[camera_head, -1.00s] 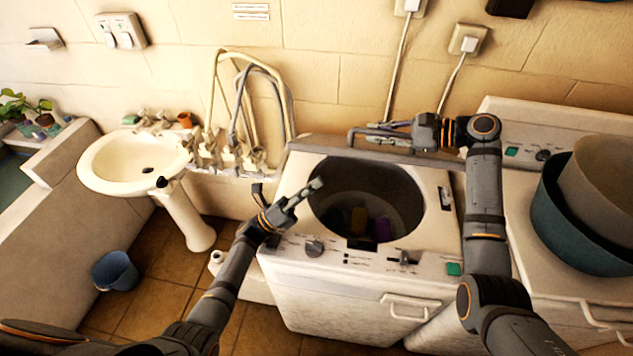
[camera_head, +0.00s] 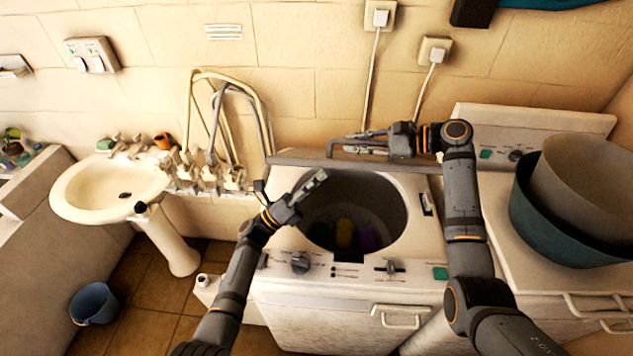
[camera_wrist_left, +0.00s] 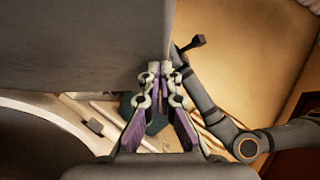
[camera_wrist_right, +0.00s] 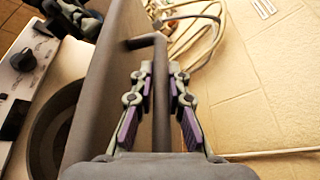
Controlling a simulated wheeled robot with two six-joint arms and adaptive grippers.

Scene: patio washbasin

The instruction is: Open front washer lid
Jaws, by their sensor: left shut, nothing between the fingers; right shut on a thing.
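The front washer (camera_head: 345,325) stands in the middle with its round drum opening uncovered. Its lid (camera_head: 290,158) stands raised at the back, seen nearly edge-on, and fills the left of the right wrist view (camera_wrist_right: 100,75). My right gripper (camera_head: 365,140) is shut on the dark bar handle (camera_wrist_right: 160,95) on the lid's outer face. My left gripper (camera_head: 321,176) is shut and empty above the drum's left part, in front of the lid. In the left wrist view its closed tips (camera_wrist_left: 166,66) appear beside the edge of a grey panel, apparently the lid; contact cannot be told.
A second washer (camera_head: 510,215) at the right bears stacked basins (camera_head: 565,235). Hoses and taps (camera_head: 215,170) crowd the wall behind left. A sink (camera_head: 75,195) and a blue bucket (camera_head: 95,305) stand at the left. Coloured items (camera_head: 345,232) lie in the drum.

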